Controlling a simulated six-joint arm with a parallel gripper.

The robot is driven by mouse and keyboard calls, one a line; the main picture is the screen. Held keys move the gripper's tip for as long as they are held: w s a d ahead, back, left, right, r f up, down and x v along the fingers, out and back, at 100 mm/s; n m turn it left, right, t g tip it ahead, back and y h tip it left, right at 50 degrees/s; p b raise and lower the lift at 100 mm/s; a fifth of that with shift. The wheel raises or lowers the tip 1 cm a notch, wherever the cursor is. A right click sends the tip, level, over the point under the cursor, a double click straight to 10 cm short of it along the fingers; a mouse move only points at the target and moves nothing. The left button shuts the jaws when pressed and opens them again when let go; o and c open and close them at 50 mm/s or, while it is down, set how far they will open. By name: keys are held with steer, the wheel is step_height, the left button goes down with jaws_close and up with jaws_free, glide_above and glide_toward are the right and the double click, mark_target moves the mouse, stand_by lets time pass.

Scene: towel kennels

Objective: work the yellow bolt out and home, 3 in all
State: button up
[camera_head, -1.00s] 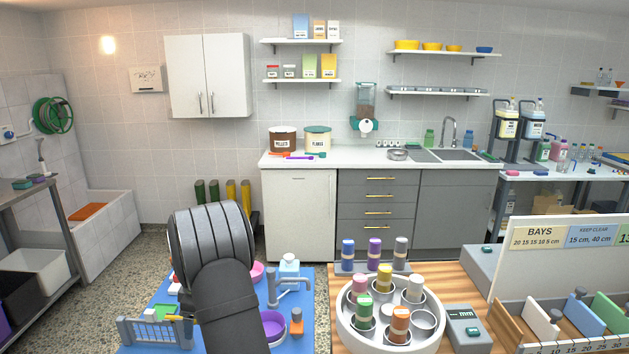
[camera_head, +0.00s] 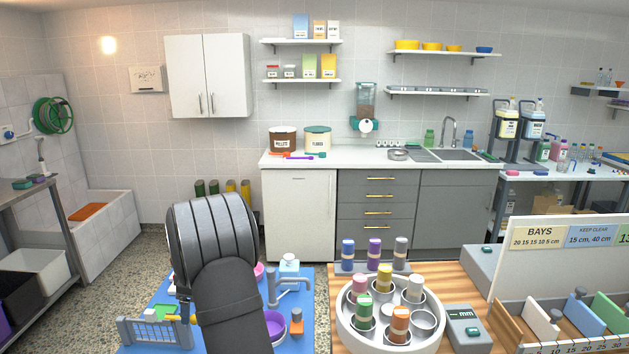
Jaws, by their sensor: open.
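A grey tap-like fixture (camera_head: 289,281) stands on the mat to the right of my arm.
A purple bowl (camera_head: 274,327) is partly covered by my arm, with an orange block (camera_head: 296,325) beside it. A green item (camera_head: 160,313) lies behind the fence. To the right, a round white tray (camera_head: 345,325) holds several coloured cylinders, and a grey mm gauge (camera_head: 463,327) sits beside it.

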steer(key=shift+r, duration=2.25)
steer(key=shift+f, duration=4.35)
steer(key=shift+r, duration=0.1)
step_height(320, 180, up, 8)
steer(key=shift+r, duration=0.15)
steer(key=shift+f, duration=1.45)
steer(key=shift+r, duration=0.1)
